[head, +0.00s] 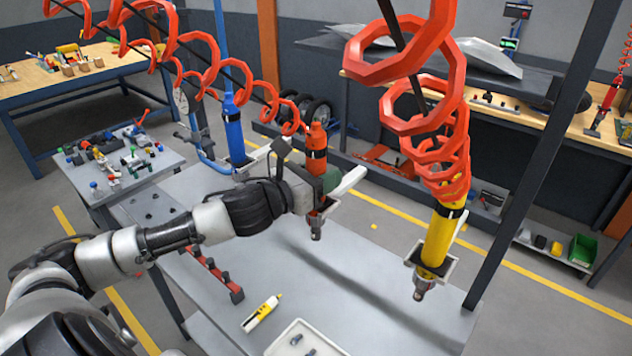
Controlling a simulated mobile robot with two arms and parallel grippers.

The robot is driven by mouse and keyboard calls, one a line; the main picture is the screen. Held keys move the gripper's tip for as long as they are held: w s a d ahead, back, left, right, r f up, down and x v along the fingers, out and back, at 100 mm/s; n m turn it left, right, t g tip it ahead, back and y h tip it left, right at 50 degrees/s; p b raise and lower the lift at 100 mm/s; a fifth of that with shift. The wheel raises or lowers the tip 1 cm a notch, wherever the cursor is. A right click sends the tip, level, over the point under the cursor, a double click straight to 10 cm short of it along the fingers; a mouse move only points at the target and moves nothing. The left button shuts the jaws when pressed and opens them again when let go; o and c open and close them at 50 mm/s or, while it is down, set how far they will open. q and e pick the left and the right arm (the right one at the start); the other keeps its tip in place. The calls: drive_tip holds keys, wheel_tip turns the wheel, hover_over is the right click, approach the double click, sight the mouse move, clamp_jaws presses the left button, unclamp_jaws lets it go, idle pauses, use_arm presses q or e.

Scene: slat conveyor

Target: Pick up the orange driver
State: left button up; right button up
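The orange driver (317,138) hangs upright on a red coiled hose above the grey table, near the middle of the head view. Its metal tip (316,231) points down below a holder frame. My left gripper (322,180) is at the driver's middle and hides part of its body. A pale, flat piece sticks out to the right there. Whether the fingers touch or close on the driver cannot be told. My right gripper is not in view.
A blue driver (234,130) hangs to the left, and a yellow driver (437,240) hangs to the right. A yellow-and-white tube (261,313), a white tray (285,348) and a red rack (217,274) are on the grey table (350,290). A dark post (545,130) stands right.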

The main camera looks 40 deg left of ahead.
use_arm(q)
drive_tip(key=shift+r, duration=0.1)
drive_tip(key=c, duration=0.7)
